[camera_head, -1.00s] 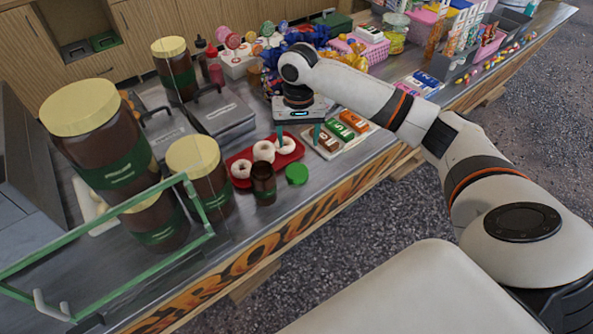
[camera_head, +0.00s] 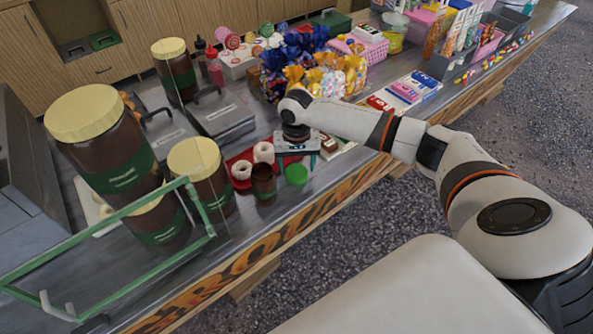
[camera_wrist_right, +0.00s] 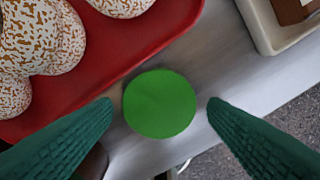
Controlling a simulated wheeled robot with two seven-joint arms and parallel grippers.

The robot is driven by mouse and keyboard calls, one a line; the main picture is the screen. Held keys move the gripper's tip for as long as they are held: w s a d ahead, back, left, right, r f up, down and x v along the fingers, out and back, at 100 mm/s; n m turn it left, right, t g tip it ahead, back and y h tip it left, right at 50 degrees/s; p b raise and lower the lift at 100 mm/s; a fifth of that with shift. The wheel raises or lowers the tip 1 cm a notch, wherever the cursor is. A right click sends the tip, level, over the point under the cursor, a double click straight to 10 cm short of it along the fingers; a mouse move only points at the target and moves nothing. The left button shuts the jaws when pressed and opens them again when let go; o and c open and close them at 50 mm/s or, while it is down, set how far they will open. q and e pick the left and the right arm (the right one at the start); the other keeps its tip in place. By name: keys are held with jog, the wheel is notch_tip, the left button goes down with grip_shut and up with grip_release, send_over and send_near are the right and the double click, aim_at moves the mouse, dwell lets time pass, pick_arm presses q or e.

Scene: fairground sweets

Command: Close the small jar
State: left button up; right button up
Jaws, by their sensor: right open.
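The small jar (camera_head: 264,185) is brown with a green label and stands upright and open near the counter's front edge. Its round green lid (camera_head: 296,174) lies flat on the counter to the jar's right, apart from it. My right gripper (camera_head: 296,160) is low over the lid, pointing down. In the wrist view the lid (camera_wrist_right: 159,105) shows between the two green fingers, with a gap on each side. The right gripper is open and holds nothing. A dark brown shape at the wrist view's lower left is partly hidden by a finger. My left gripper is not in view.
A red tray (camera_wrist_right: 150,45) with doughnuts (camera_wrist_right: 42,35) lies just behind the lid. A pale tray (camera_wrist_right: 262,28) with bars is close on the right. Large brown jars (camera_head: 199,177) and a green-framed glass guard (camera_head: 120,216) stand left of the small jar.

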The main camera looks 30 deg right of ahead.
aim_at(297, 171)
jog(key=shift+f, duration=0.9)
jog(key=c, duration=0.7)
jog(key=shift+c, duration=0.2)
notch_tip(297, 171, up, 10)
jog(key=shift+b, duration=0.45)
